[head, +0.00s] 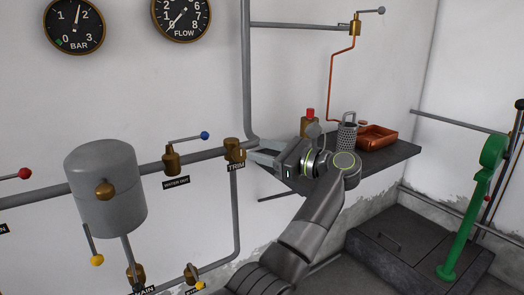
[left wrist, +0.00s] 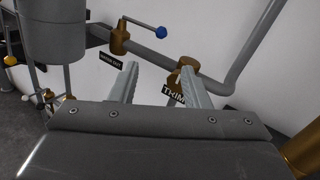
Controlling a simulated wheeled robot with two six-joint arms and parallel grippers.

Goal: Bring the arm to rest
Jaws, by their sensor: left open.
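The trim valve (left wrist: 186,70) shows just beyond the right finger, with the TRIM label (left wrist: 174,95) partly behind that finger. I cannot tell whether the finger touches the valve. My right gripper is in neither view.
A blue-knobbed water-out valve (head: 171,160) and a grey tank (head: 105,188) are left of the gripper. A green lever (head: 470,220) stands at right.

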